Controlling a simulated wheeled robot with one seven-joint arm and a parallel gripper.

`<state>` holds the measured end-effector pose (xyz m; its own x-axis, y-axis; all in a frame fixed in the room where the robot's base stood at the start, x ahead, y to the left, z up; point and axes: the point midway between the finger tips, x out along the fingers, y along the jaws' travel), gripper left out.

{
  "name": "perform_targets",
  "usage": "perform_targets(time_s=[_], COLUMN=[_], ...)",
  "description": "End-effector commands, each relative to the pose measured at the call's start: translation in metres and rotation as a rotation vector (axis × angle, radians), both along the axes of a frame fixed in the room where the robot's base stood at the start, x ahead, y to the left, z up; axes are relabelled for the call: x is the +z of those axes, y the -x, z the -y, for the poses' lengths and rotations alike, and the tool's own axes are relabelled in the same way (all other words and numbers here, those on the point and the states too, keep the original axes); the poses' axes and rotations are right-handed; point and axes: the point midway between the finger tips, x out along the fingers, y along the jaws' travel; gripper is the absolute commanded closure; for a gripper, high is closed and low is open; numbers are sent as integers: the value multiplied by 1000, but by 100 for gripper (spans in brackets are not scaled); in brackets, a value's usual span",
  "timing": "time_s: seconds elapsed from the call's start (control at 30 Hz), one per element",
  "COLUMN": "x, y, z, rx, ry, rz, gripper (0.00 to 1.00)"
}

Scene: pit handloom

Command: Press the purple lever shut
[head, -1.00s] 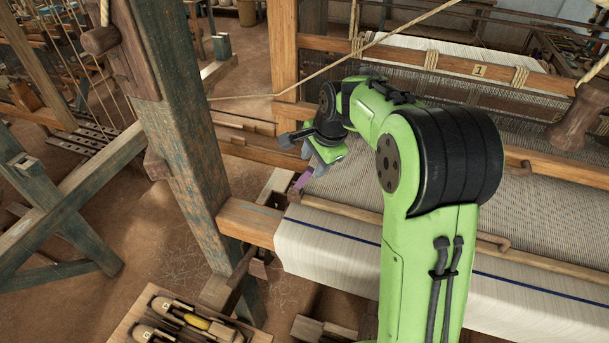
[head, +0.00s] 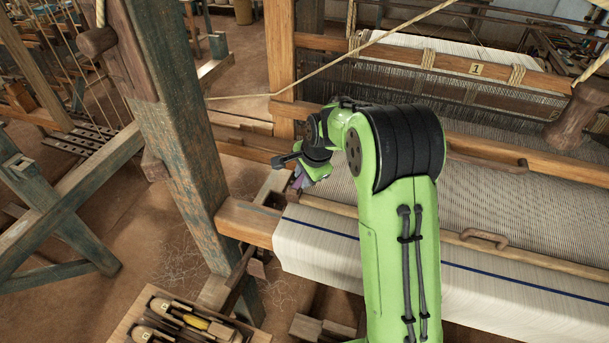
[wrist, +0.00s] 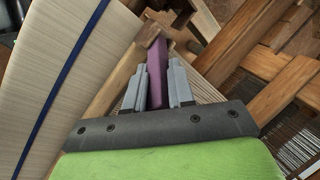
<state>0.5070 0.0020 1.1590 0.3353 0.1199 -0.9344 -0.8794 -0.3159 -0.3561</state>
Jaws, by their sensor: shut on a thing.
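The purple lever (wrist: 157,70) shows in the wrist view, running up between the two grey fingers of my gripper (wrist: 157,85). Its upper end lies by a brown wooden end piece. The fingers stand close on both sides of it, and my gripper is shut on it. In the head view my gripper (head: 301,181) is at the left end of the cloth beam, and only a small purple part of the lever (head: 297,180) shows there. My gripper hides the rest of it.
The white cloth (head: 330,245) with a blue stripe wraps the front beam. A thick wooden post (head: 185,130) stands just left of my gripper. A tray of shuttles (head: 150,318) lies low at the front left. The warp (head: 480,205) stretches to the right.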

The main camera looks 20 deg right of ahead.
Motion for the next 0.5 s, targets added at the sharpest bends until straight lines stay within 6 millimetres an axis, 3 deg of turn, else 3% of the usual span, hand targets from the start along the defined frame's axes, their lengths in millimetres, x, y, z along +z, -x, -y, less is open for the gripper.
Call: perform_targets(time_s=[0.5], x=[-3], y=[1], z=[2], rx=[-1], ry=[-32], rz=[21], gripper=[100])
